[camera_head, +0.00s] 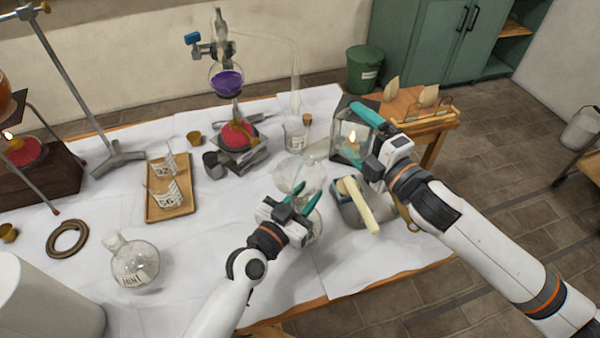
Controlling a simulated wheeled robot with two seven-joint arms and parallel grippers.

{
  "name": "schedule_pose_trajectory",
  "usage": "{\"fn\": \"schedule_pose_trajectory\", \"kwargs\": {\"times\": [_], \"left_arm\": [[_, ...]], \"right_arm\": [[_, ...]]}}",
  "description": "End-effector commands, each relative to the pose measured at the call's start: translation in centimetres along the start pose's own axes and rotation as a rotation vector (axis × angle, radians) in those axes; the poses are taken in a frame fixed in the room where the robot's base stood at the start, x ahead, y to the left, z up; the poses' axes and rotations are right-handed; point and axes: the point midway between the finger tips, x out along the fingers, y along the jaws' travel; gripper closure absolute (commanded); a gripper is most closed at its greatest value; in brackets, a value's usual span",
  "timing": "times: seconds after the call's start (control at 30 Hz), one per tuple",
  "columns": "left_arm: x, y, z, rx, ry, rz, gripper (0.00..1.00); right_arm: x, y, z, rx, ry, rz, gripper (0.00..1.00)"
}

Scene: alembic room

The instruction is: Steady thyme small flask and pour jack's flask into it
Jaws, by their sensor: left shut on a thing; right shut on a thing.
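My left gripper (302,196) is shut on a clear glass flask (315,226) near the front middle of the table, apparently the thyme small flask. Its label is not readable and the gripper hides part of it.
A labelled round flask (135,262) stands at front left. A wooden tray (183,208) holds two beakers. A burner stand with a purple flask (227,82) is at the back. The lantern (345,150) and a grey box (352,212) with a pale-handled tool crowd the right side.

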Motion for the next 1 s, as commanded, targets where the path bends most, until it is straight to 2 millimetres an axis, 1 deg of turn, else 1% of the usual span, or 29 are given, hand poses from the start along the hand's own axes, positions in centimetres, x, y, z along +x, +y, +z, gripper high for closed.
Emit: {"fn": "schedule_pose_trajectory", "kwargs": {"times": [1.0], "left_arm": [[0.0, 0.01, 0.0, 0.0, 0.0, 0.0, 0.95]], "right_arm": [[0.01, -0.53, 0.11, -0.036, -0.001, -0.003, 0.41]]}}
